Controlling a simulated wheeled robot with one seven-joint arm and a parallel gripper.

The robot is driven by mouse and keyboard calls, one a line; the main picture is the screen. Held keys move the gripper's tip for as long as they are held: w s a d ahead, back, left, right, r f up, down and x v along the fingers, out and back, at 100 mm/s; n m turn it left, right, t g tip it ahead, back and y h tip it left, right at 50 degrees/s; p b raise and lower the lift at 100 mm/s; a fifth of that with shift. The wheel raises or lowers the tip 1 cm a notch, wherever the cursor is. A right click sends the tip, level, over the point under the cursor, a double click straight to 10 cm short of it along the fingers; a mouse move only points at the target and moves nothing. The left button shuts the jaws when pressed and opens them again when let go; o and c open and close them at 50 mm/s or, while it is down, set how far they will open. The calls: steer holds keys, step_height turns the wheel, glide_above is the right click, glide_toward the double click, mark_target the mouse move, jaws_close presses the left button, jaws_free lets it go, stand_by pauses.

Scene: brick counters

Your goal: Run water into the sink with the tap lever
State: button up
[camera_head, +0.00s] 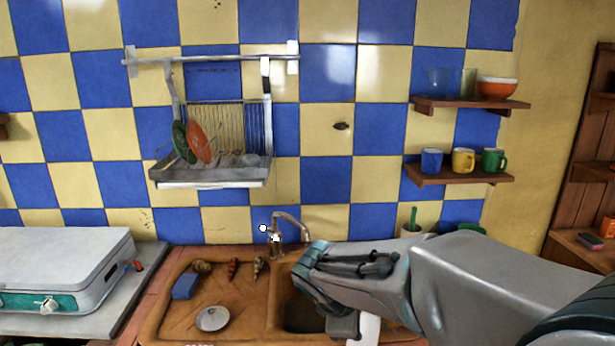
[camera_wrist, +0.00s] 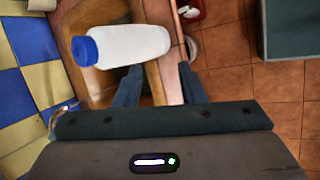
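The metal tap (camera_head: 277,240) stands at the back of the brown sink (camera_head: 268,318), its curved spout reaching right. A small lever with a white knob (camera_head: 263,228) sticks out on its left. No water stream is visible. My gripper (camera_head: 308,280) is in front of and right of the tap, over the basin side, apart from the lever. In the wrist view, its two dark fingers (camera_wrist: 158,88) are spread apart with nothing clearly held between them. A metallic piece near the left edge of the wrist view, possibly the tap, is partly hidden by my gripper.
A white bottle with a blue cap (camera_wrist: 125,46) is by the sink's front edge, close to my fingers. A blue sponge (camera_head: 185,286) and a round drain cover (camera_head: 212,318) lie on the left sink side. A dish rack (camera_head: 210,183) hangs above; a stove (camera_head: 65,270) is left.

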steer(key=s+d+m+y, duration=0.2)
steer(key=s+d+m, duration=0.1)
steer(key=s+m, duration=0.5)
steer(key=s+d+m+g+y, duration=0.1)
steer(key=s+d+m+y, duration=0.1)
steer(key=s+m, duration=0.5)
steer(key=shift+s+d+m, duration=0.4)
steer(key=shift+d, duration=0.05)
